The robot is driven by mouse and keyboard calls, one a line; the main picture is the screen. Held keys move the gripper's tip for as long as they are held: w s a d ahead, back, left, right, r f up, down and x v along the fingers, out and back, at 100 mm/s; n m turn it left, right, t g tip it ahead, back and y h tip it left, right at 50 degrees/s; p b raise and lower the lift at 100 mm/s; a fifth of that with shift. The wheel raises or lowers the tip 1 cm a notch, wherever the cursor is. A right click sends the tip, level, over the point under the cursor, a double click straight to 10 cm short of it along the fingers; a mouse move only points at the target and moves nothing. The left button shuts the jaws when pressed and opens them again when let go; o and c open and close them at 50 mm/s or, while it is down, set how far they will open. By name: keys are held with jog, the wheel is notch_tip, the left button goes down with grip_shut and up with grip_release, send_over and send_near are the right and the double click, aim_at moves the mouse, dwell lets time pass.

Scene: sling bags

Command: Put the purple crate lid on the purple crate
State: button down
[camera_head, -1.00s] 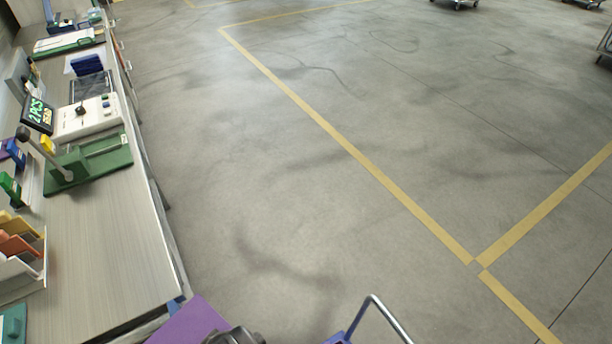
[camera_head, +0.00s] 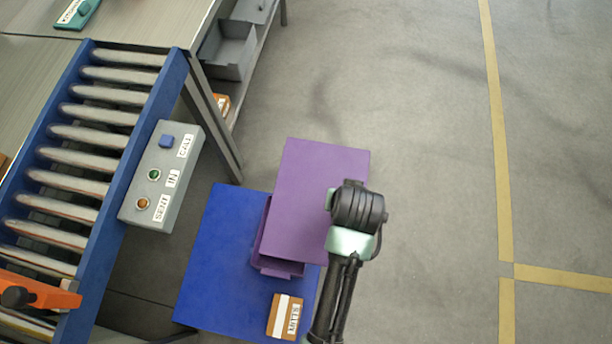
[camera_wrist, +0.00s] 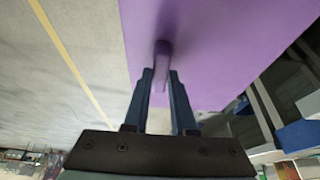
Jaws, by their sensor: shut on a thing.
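The purple crate lid (camera_head: 315,190) is a flat panel in the middle of the head view, over the right side of the blue platform. It fills the top of the wrist view (camera_wrist: 220,45). My gripper (camera_wrist: 161,78) is shut on a small upright handle on the lid; in the head view the dark wrist hides the fingers. The purple crate (camera_head: 277,267) stands on the blue platform, mostly hidden under the lid, with its near end showing. The lid reaches past the crate toward the back and right. I cannot tell how large the gap between them is.
The blue platform (camera_head: 215,265) also carries a small brown-and-white box (camera_head: 285,315) in front of the crate. A roller conveyor (camera_head: 80,185) with a grey button box (camera_head: 163,177) is at left. A grey bin (camera_head: 228,50) sits behind. Floor at right is clear.

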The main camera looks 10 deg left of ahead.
jog(key=a+f+b, duration=0.3)
jog(key=f+b, duration=0.8)
jog(key=f, duration=0.4)
jog(key=a+f+b, duration=0.4)
jog(key=f+b, duration=0.8)
jog(key=f, duration=0.4)
jog(key=a+f+b, duration=0.4)
jog(key=f+b, duration=0.8)
jog(key=f, duration=0.4)
jog(key=shift+a+f, duration=0.15)
jog(key=shift+f, duration=0.1)
jog(key=shift+w+f+b, duration=0.15)
jog(key=shift+f+b, duration=0.15)
jog(key=shift+f, duration=0.25)
jog(key=c, duration=0.7)
grip_release()
jog(key=shift+o, duration=0.2)
